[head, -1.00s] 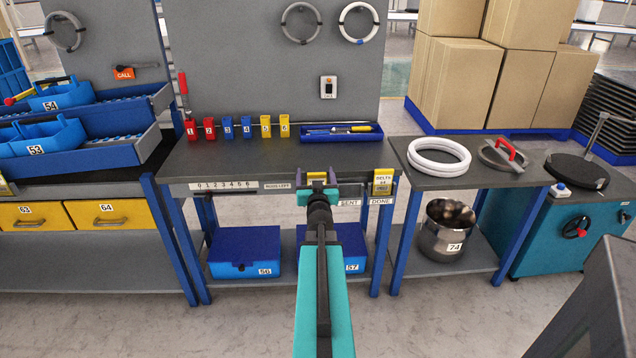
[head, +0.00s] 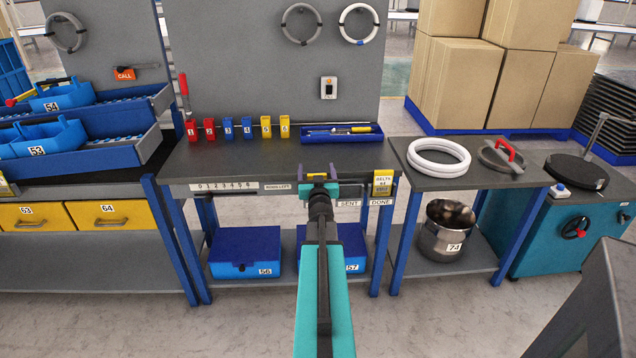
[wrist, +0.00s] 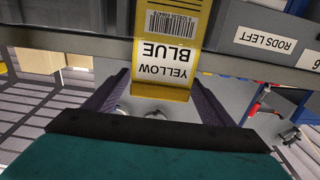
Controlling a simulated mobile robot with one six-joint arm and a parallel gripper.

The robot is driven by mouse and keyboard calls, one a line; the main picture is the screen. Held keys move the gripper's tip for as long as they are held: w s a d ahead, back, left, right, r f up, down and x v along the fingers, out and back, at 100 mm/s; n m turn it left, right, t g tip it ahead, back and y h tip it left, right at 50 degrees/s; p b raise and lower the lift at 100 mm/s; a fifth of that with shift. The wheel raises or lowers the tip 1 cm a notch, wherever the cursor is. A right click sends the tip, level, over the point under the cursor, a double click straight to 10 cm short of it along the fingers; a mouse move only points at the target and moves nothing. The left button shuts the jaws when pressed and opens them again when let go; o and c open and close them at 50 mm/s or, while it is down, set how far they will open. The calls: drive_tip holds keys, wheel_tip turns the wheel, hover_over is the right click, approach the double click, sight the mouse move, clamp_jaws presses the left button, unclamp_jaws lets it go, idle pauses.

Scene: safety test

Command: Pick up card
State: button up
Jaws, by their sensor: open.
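A yellow card with a white label reading "YELLOW BLUE" and a barcode (wrist: 168,55) shows upside down in the wrist view, at the bench's front edge. My gripper (wrist: 163,76) is open, with one dark finger on each side of the card's yellow lower end. I cannot tell whether either finger touches it. In the head view my gripper (head: 319,171) is at the middle of the bench's front edge, and only a little yellow of the card (head: 317,177) shows there; my gripper hides the rest.
Several red, blue and yellow holders (head: 247,128) and a blue tray (head: 361,138) stand at the back of the bench (head: 240,165). The middle of its top is clear.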

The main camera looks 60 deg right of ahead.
drive_tip(key=shift+w+d, duration=0.4)
drive_tip(key=shift+d, duration=0.1)
drive_tip(key=shift+c, duration=0.6)
drive_tip(key=c, duration=1)
